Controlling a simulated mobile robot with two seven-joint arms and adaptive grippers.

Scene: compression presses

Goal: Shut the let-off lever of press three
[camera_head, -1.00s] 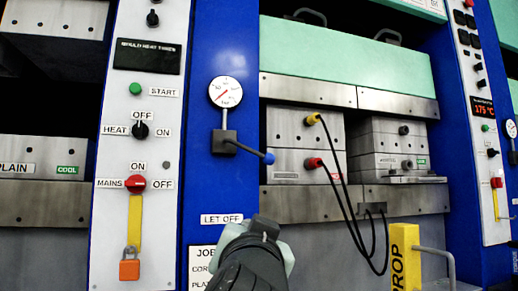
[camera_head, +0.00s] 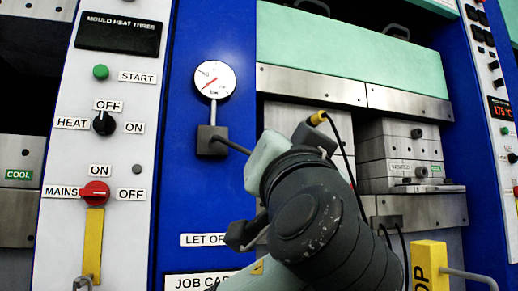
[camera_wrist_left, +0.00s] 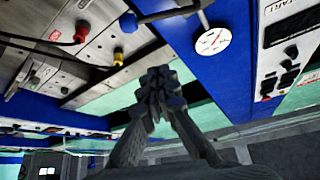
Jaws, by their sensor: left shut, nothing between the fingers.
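The let-off lever of press three (camera_head: 233,147) is a thin dark rod running right and slightly down from a dark block (camera_head: 211,141) under a round gauge (camera_head: 214,81). My left arm hides its outer end in the head view. In the left wrist view, the lever's rod (camera_wrist_left: 170,14) and blue knob (camera_wrist_left: 129,23) show at the top, near the gauge (camera_wrist_left: 212,41). My left gripper (camera_wrist_left: 158,78) is shut and empty, with a gap in the picture between its fingertips and the rod. Contact does not show. My right gripper is not in view.
The control panel (camera_head: 148,140) with switches and a red mains knob (camera_head: 95,193) stands left of the blue column. The mould block with a yellow plug (camera_head: 318,117) and black cables is on the right. A yellow post (camera_head: 428,268) stands at lower right.

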